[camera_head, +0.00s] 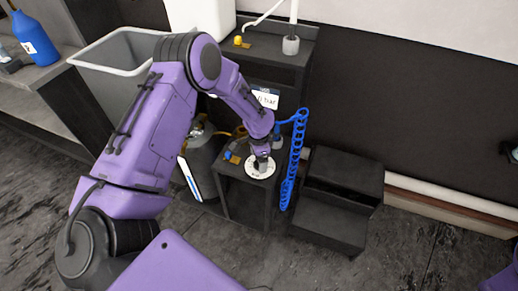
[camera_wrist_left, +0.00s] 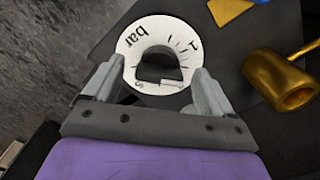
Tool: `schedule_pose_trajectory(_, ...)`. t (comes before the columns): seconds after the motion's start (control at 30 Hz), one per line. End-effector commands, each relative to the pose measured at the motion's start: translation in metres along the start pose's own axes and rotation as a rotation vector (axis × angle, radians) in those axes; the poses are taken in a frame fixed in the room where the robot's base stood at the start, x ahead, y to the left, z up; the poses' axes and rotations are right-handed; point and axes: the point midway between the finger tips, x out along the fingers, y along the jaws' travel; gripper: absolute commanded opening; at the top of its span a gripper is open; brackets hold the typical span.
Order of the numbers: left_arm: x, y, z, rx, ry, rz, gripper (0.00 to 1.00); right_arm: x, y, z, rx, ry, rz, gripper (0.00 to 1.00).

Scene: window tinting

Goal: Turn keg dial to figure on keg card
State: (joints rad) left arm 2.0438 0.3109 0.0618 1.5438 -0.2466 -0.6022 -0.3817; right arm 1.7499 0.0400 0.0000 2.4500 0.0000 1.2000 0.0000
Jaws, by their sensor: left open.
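The keg dial (camera_head: 252,172) is a white ring on a low dark stand. In the left wrist view the dial (camera_wrist_left: 133,48) shows "bar", tick marks and figures around a grey centre knob (camera_wrist_left: 156,66). My left gripper (camera_head: 262,160) is over the dial, pointing down. In the left wrist view my left gripper (camera_wrist_left: 158,78) is open, with one finger on each side of the knob; whether they touch it I cannot tell. The keg card (camera_head: 267,98) is on the dark cabinet behind, partly covered by my arm; "bar" shows, but its figure is unclear. My right gripper is out of view.
A grey keg (camera_head: 201,158) stands left of the stand. A brass fitting (camera_wrist_left: 282,80) is right of the dial. A blue coiled hose (camera_head: 294,165) hangs close by the stand's right side. Black steps (camera_head: 340,190) stand farther right. A grey bin (camera_head: 110,52) is behind my arm.

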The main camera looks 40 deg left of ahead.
Motion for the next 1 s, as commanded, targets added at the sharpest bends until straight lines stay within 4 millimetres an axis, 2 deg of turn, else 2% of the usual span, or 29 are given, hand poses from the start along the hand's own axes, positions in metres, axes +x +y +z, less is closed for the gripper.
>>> schedule_pose_trajectory(0.3,-0.069,-0.001,-0.002,0.0,0.006,-0.004,0.85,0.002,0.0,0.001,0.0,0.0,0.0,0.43)
schedule_pose_trajectory(0.5,-0.099,0.0,-0.002,0.0,0.003,-0.002,0.85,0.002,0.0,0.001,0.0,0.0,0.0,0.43)
schedule_pose_trajectory(1.0,-0.103,0.0,-0.001,0.001,0.001,-0.001,0.85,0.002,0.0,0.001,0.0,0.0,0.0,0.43)
